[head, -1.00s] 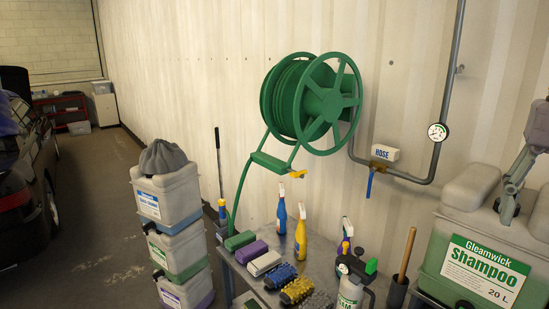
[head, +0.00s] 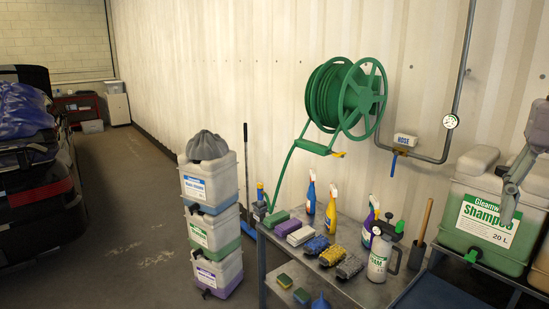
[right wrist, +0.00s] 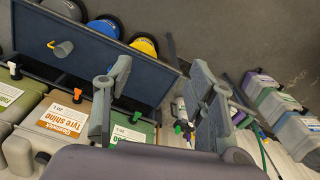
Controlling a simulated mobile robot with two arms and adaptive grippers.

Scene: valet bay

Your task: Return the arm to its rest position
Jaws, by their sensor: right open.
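My right gripper (right wrist: 160,105) is open and empty in the right wrist view, with its two grey fingers spread well apart. Part of my right arm or gripper shows at the right edge of the head view, in front of the green shampoo can (head: 487,221). That can also shows in the right wrist view (right wrist: 138,131), beyond the left finger. No object is between the fingers. My left gripper is not in view.
A metal table (head: 352,231) carries spray bottles, sponges and a foam sprayer (head: 378,257). Stacked cans (head: 212,232) stand left of it. A green hose reel (head: 346,97) hangs on the wall. A car (head: 35,170) stands far left, with open floor (head: 130,230) between.

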